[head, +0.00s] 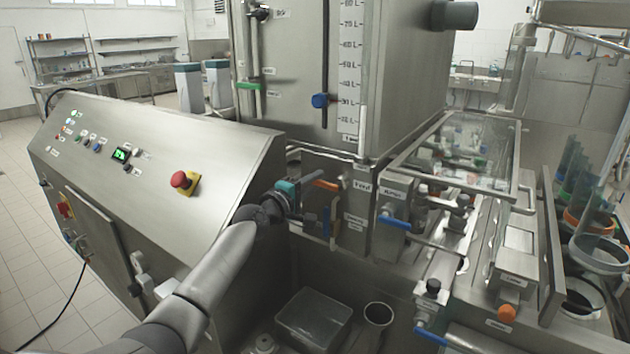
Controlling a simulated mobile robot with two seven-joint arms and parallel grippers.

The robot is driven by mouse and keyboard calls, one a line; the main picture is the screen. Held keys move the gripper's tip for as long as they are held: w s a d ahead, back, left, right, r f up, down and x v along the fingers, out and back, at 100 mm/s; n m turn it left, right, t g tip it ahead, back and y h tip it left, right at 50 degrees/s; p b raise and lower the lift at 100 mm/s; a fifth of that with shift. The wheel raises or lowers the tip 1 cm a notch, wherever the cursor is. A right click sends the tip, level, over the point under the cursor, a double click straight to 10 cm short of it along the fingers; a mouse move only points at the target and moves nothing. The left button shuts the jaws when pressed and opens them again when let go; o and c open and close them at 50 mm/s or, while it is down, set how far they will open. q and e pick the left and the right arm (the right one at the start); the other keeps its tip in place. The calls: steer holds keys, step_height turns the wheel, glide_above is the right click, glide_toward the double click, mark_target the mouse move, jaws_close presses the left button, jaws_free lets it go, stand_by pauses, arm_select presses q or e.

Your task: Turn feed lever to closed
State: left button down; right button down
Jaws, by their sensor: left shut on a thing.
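My left gripper (285,195) reaches in from the lower left to the valve area under the steel tank. It is shut at a teal piece (287,186), which looks like a lever handle; the fingers partly hide it, and I cannot read a label that names it. An orange lever (326,185) lies roughly level just right of the gripper. A small label that seems to read "Feed" (363,187) is on the steel block to the right. My right gripper is not in view.
The sloped control panel (150,150) with a red stop button (185,182) is left of my arm. Blue levers (395,222) and a glass-covered filler deck (465,150) lie to the right. A clear bin (312,318) and a steel cup (378,313) stand below.

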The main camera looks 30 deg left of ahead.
arm_select(q)
steer(key=shift+f+n, duration=0.15)
steer(key=shift+n, duration=0.15)
steer(key=c, duration=0.8)
jaws_free()
steer(key=shift+s, duration=0.45)
steer(key=shift+s+p, duration=0.85)
steer(key=shift+s, duration=6.35)
steer(key=shift+d, duration=0.1)
